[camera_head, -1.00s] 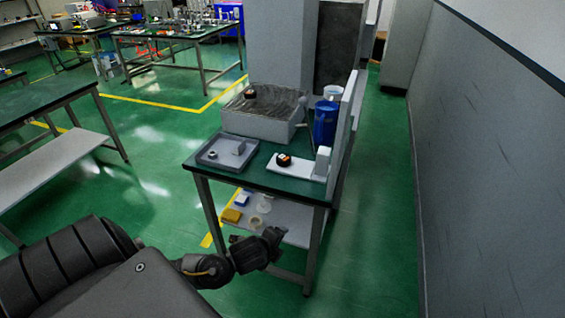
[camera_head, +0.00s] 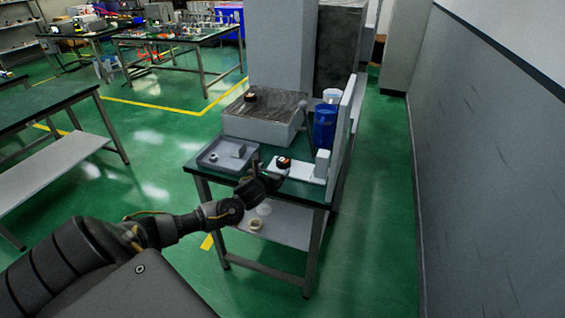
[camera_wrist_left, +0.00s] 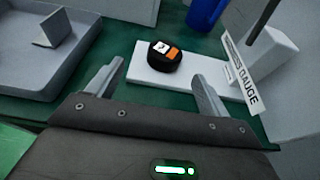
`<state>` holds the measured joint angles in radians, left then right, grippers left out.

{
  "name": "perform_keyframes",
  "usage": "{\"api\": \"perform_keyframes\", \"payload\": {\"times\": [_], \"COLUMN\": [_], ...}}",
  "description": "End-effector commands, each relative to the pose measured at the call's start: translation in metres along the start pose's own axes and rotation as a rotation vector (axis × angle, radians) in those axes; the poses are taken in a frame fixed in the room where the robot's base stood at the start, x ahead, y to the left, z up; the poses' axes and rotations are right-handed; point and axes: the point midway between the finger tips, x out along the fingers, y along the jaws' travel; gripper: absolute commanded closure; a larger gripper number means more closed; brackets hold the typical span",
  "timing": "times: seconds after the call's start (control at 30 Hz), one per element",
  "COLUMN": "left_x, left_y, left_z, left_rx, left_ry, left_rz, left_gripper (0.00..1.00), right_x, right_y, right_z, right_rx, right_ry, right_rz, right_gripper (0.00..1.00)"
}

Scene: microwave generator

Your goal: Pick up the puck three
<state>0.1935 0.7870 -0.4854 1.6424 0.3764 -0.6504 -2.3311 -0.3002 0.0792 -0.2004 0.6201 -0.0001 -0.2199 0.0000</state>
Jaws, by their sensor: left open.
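A black puck with an orange and white label (camera_head: 284,161) lies on a white plate (camera_head: 309,173) on the green-topped table. It also shows in the left wrist view (camera_wrist_left: 165,56), but I cannot read its number. A similar dark puck (camera_head: 250,96) sits on the grey box at the back, its number also unreadable. My left gripper (camera_head: 268,171) is open and empty at the table's front edge. In the left wrist view its fingers (camera_wrist_left: 157,72) point toward the plate, with the puck beyond and between them, apart from them. My right gripper is out of view.
A grey tray (camera_head: 207,162) with a small upright block stands left of the plate. A white block with a "GAUGE" sign (camera_wrist_left: 243,75) stands at the plate's right end. A blue container (camera_head: 325,127) and a tall panel (camera_head: 342,125) are behind and to the right.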

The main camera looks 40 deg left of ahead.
Motion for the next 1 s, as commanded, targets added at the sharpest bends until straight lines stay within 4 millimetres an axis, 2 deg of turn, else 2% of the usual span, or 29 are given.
{"api": "perform_keyframes", "payload": {"times": [0.13,0.37,0.6,0.73,1.0], "left_x": [0.014,0.019,0.047,0.062,0.069], "left_y": [-0.001,-0.002,-0.009,-0.008,-0.009], "left_z": [0.001,0.001,-0.001,-0.003,-0.003], "left_rx": [-0.002,-0.003,-0.005,-0.003,-0.002], "left_ry": [0.0,-0.001,0.0,0.0,-0.001], "left_rz": [0.0,-0.001,0.0,0.001,-0.001], "left_gripper": [0.2,0.2,0.2,0.2,0.2], "right_x": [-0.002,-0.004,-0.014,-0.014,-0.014], "right_y": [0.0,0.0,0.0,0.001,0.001], "right_z": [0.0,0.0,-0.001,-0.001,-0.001], "right_rx": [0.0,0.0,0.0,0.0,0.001], "right_ry": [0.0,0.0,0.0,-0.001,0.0], "right_rz": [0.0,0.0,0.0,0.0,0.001], "right_gripper": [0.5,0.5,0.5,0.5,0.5]}}
